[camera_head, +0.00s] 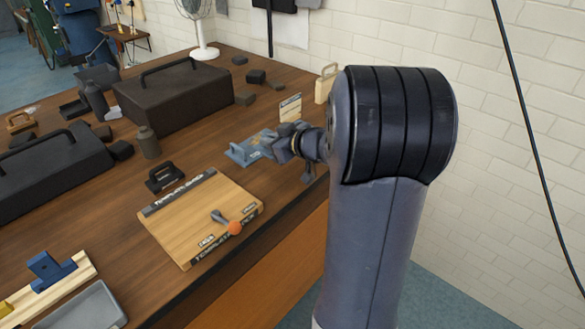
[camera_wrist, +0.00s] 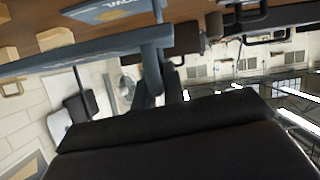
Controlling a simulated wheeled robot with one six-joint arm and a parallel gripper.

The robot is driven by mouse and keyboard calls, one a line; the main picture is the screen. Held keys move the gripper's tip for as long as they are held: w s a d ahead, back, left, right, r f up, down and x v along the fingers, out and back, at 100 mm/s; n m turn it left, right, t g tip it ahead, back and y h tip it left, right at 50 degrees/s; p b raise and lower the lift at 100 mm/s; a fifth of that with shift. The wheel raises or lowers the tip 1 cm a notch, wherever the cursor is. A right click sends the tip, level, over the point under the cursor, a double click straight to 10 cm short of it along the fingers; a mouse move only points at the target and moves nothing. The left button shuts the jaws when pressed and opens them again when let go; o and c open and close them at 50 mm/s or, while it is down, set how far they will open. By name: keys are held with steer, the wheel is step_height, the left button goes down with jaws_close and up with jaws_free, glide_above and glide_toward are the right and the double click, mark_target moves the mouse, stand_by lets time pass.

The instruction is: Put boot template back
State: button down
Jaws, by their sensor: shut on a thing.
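My gripper (camera_head: 283,148) is at the end of my arm, low over the bench, right beside a blue-grey flat piece (camera_head: 250,148) with pale lettering. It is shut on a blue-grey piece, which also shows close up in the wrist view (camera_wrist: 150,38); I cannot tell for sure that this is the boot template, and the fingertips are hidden. A wooden board (camera_head: 190,222) lies in front, with a dark lettered strip along its back edge and "TEMPLATE" lettering on its front edge. A grey lever with an orange ball (camera_head: 234,227) is on the board.
A large dark toolbox (camera_head: 175,95), a second dark box (camera_head: 50,170), a small bottle (camera_head: 147,142) and a black handled piece (camera_head: 165,177) stand on the bench. A cream label card (camera_head: 290,107) stands behind my gripper. A grey tray (camera_head: 85,308) is at front left.

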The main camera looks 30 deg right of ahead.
step_height(320, 180, down, 9)
steer(key=b, duration=0.2)
steer(key=shift+f+b, duration=0.15)
steer(key=shift+b, duration=0.2)
steer(key=c, duration=1.5)
jaws_free()
steer(key=p+v, duration=0.1)
steer(key=v, duration=1.1)
steer(key=shift+w, duration=0.1)
